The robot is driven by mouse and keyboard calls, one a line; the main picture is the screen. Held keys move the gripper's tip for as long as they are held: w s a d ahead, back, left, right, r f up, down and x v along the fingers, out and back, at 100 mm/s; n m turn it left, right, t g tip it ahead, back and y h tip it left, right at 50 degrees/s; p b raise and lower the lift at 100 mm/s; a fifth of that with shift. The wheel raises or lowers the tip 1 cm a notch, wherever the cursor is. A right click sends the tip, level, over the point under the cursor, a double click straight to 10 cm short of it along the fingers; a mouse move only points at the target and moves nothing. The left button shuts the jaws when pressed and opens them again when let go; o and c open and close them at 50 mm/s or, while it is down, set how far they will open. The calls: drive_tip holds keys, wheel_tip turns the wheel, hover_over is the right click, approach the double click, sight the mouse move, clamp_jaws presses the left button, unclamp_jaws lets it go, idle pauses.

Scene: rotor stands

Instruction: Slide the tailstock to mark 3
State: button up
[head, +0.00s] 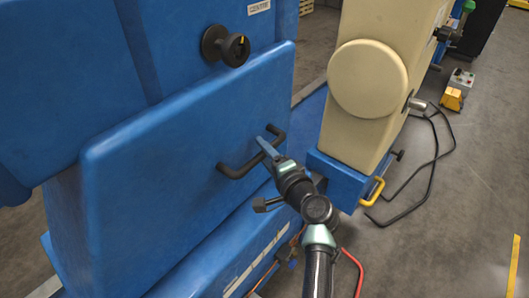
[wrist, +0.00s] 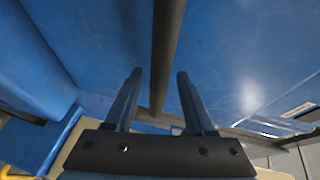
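A large blue housing (head: 190,130) fills the left of the head view, with a black bar handle (head: 236,172) on its face. I take this housing to be the tailstock; a label above seems to read "CENTRE". My gripper (head: 267,138) is at the handle. In the wrist view the dark bar (wrist: 168,45) runs between the two fingers of my gripper (wrist: 160,75), which stand apart with gaps beside the bar. The blue bed (head: 225,240) below carries pale strips (head: 255,262); no mark number is readable.
A black knob (head: 226,46) sticks out above the handle. A cream column (head: 365,105) with a round disc stands to the right, with a yellow handle (head: 373,191) on its blue foot. Black cable (head: 432,165) lies on the floor. Open floor (head: 440,240) is at right.

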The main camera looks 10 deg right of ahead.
drive_tip(key=shift+a, duration=0.1)
drive_tip(key=shift+s, duration=0.3)
drive_tip(key=v, duration=1.2)
drive_tip(key=shift+s, duration=0.15)
